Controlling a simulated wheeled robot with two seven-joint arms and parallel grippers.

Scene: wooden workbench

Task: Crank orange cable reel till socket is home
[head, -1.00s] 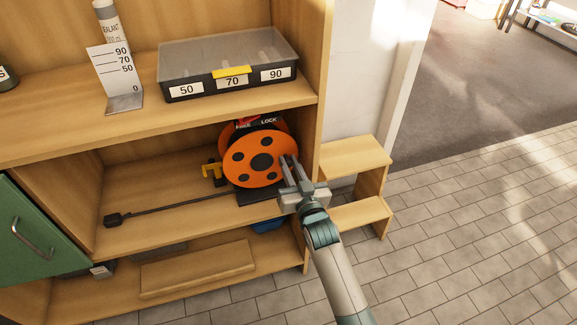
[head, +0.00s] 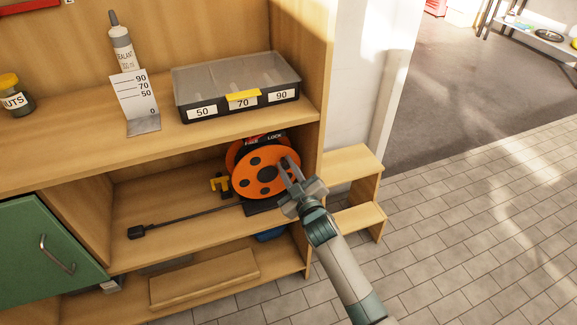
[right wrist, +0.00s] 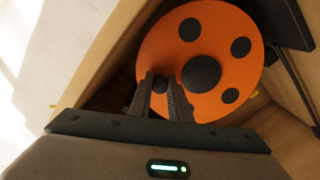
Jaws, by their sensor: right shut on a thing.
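The orange cable reel (head: 256,186) with black round spots stands on the middle shelf, at its right end. It also fills the upper part of the right wrist view (right wrist: 226,40). A dark cable (head: 190,219) runs left from it along the shelf to a black socket (head: 137,232). My right gripper (head: 286,166) is at the reel's right side, shut on the dark crank knob (right wrist: 160,84) on the disc face. The fingers partly hide the knob. My left gripper is out of view.
A FREE/LOCK label (head: 264,139) sits atop the reel. Above it, the upper shelf holds a lidded box (head: 236,82) marked 50, 70, 90 and a scale card (head: 136,98). The cabinet's side wall (head: 312,165) is close right of the reel. A wooden step (head: 352,163) stands outside.

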